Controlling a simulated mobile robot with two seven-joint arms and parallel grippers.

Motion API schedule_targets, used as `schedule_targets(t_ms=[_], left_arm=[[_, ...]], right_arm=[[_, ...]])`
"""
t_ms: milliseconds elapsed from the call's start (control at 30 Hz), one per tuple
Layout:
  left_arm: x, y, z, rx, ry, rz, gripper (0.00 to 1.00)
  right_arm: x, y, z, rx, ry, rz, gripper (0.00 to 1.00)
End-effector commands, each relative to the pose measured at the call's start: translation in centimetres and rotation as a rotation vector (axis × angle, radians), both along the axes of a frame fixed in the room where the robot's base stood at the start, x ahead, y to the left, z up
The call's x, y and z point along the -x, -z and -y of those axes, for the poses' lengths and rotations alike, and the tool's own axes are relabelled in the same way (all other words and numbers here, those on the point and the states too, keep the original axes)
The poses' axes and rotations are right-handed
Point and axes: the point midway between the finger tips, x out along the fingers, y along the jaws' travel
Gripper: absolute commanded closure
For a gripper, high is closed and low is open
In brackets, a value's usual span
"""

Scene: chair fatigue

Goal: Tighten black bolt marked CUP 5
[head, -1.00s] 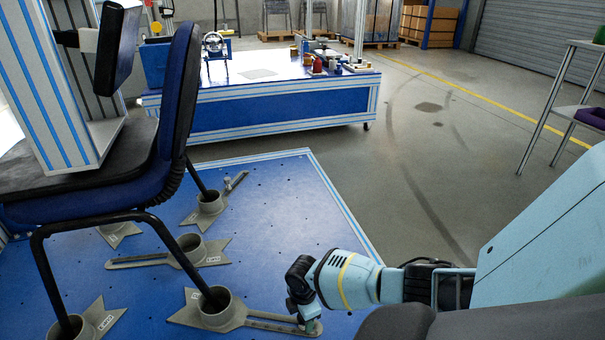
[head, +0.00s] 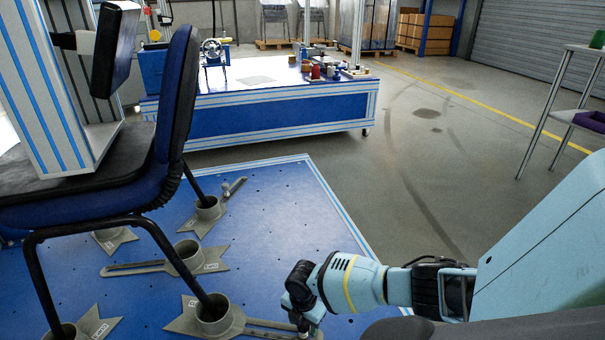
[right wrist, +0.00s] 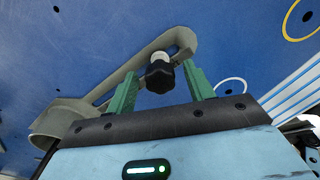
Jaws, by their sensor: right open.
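In the right wrist view, a black bolt knob (right wrist: 160,77) on a pale shank stands in the slot of a grey cup bracket (right wrist: 72,112). My right gripper (right wrist: 159,69) is open, with one green finger on each side of the knob and a gap on both sides. In the head view, my right gripper (head: 306,326) is low at the slotted end of the bracket (head: 240,319), whose cup surrounds a chair leg. The bolt is mostly hidden there. I cannot read the bracket's label. My left gripper is not in view.
The blue chair (head: 172,110) stands on the blue platform (head: 290,215) at left, with several other grey cup brackets around its legs. A blue workbench (head: 280,128) stands behind. The platform right of the brackets is clear, and grey floor (head: 415,190) lies beyond.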

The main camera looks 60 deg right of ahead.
Motion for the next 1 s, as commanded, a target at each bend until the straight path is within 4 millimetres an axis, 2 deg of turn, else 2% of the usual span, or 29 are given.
schedule_targets(t_ms=[167, 533, 800, 1000], left_arm=[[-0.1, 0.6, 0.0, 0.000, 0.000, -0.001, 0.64], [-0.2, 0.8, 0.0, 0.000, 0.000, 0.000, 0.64], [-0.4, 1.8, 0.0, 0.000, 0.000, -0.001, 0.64], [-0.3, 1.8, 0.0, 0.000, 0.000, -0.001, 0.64]], right_arm=[[0.0, 0.1, 0.0, 0.001, -0.156, -0.001, 0.47], [0.0, 0.1, 0.1, 0.002, -0.213, -0.001, 0.47], [0.0, 0.1, 0.0, 0.002, -0.490, -0.001, 0.47], [0.0, 0.0, 0.0, 0.001, -0.525, -0.001, 0.47]])
